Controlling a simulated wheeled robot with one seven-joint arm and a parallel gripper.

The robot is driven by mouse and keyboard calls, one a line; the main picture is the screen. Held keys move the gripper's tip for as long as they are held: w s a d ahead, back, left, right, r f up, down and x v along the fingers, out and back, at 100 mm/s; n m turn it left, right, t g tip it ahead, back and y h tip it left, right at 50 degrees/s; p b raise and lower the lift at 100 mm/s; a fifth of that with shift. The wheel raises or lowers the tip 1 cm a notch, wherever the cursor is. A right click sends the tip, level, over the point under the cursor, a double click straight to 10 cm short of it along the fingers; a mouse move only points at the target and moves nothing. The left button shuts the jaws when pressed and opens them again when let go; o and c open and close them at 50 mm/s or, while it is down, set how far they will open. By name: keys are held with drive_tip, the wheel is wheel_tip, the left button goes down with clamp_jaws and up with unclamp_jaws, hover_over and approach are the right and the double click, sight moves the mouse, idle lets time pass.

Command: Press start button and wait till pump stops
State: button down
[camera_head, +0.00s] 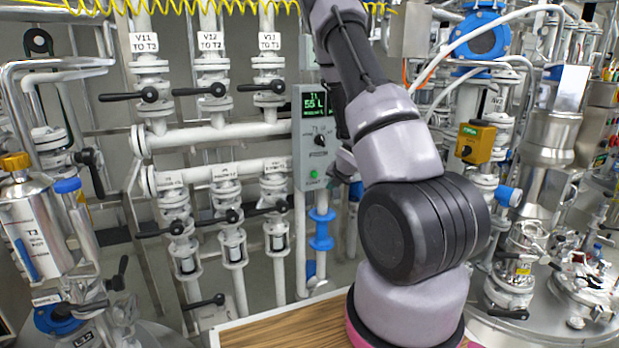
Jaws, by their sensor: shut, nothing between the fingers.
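A grey control box (301,150) is mounted on the pipework left of my arm. Its display (314,103) has green figures that look like "55 L". Below the display is a dark rotary knob (320,141). Below that is a small green button (314,174), which looks like the start button; its label is too small to read. My arm rises in front of the box's right side and leaves the top edge of the picture. My gripper is not in view, hidden behind the arm or out of frame. I cannot pick out the pump.
White pipes with black-handled valves labelled V11 (144,42), V12 (210,40) and V13 (269,41) stand at the left. A steel vessel (40,225) is at far left. A yellow device (475,142) and steel equipment (550,120) crowd the right. A wooden surface (285,325) is in front.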

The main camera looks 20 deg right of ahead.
sight(318, 174)
drive_tip(key=shift+w+a, duration=0.1)
drive_tip(key=shift+w, duration=4.3)
drive_tip(key=shift+w, duration=0.15)
drive_tip(key=shift+w, duration=0.3)
drive_tip(key=shift+w, duration=0.5)
drive_tip(key=shift+s, duration=0.95)
